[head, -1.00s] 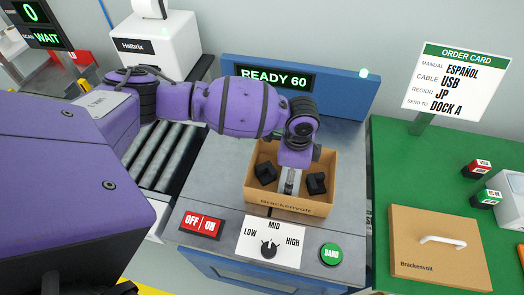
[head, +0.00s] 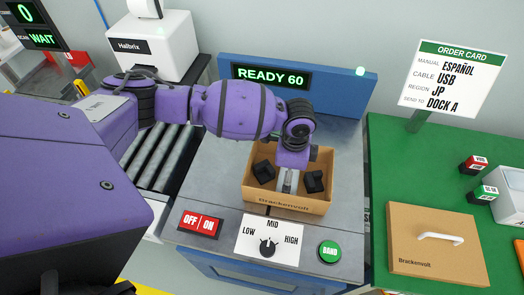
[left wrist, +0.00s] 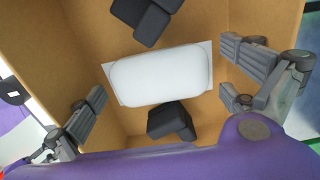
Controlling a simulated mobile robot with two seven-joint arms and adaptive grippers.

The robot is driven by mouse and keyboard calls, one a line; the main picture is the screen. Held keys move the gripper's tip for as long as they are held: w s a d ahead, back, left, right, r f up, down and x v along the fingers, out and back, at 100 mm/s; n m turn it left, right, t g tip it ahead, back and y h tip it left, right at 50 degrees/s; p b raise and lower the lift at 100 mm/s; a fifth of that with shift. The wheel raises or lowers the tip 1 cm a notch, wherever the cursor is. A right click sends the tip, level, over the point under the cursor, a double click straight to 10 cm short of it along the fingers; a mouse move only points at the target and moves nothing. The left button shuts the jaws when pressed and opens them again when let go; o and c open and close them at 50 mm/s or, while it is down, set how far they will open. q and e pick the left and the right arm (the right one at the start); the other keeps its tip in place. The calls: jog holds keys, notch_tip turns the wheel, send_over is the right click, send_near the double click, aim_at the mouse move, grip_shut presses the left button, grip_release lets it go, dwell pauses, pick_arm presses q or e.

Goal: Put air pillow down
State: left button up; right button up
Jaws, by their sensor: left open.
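The white air pillow (left wrist: 160,75) lies flat inside the open cardboard box (head: 290,204), between black foam-like blocks. The box's brown inner wall also shows in the left wrist view (left wrist: 55,50). My left gripper (head: 287,182) reaches down into the box from above. In the left wrist view its fingers (left wrist: 163,92) are spread wide, one on each side of the pillow, with visible gaps and no contact. In the head view the gripper mostly hides the pillow. My right gripper is not in view.
The box stands on a grey station in front of a blue display panel (head: 350,88) reading READY 60. The red OFF/ON switch (head: 200,222), dial (head: 268,246) and green BAND button (head: 329,251) sit before it. A closed Brackenvolt carton lid (head: 437,250) with handle lies on the green table (head: 390,165).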

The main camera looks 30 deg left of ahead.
pick_arm(q)
jog(key=shift+w+r, duration=0.1)
notch_tip(320, 180, up, 13)
jog(key=p, duration=0.1)
dwell(0.4)
dwell(0.4)
